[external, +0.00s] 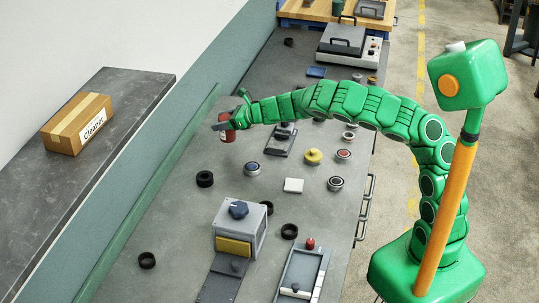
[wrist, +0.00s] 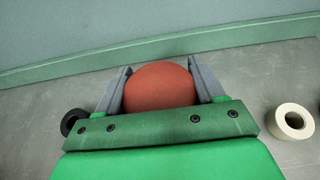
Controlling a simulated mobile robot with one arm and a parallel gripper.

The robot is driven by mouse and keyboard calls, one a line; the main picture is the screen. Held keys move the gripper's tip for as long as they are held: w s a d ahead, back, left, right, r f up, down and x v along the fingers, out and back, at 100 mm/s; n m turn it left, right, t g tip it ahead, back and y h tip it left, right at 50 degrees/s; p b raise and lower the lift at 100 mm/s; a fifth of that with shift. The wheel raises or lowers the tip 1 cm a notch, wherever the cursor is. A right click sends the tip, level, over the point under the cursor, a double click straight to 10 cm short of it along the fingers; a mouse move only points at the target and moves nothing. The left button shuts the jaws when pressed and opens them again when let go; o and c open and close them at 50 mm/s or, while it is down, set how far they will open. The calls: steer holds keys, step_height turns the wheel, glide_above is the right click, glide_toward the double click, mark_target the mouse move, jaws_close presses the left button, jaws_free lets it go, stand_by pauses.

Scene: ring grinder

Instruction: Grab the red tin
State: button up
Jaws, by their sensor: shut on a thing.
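The red tin (external: 227,133) is at the end of my green arm, near the green rail along the left side of the grey worktop. My gripper (external: 230,122) is shut on it. In the wrist view the tin (wrist: 159,87) shows its round red top between the two grey fingers of my gripper (wrist: 158,84), with a finger on each side. Its lower part is hidden behind the green gripper body there. I cannot tell if the tin touches the worktop.
A black ring (external: 205,179) lies on the worktop below the tin, with a blue-topped round piece (external: 252,168) to its right. A white roll (wrist: 290,121) lies to the right in the wrist view. A cardboard box (external: 77,123) sits on the left ledge.

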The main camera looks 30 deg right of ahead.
steer(key=s+r, duration=0.1)
steer(key=r, duration=0.1)
steer(key=s+d+r, duration=0.1)
steer(key=s+r, duration=0.1)
steer(key=shift+d, duration=0.2)
steer(key=s+d+r, duration=0.3)
steer(key=s, duration=0.4)
steer(key=shift+s+d+r, duration=0.15)
steer(key=shift+s+r, duration=0.1)
steer(key=shift+s, duration=0.15)
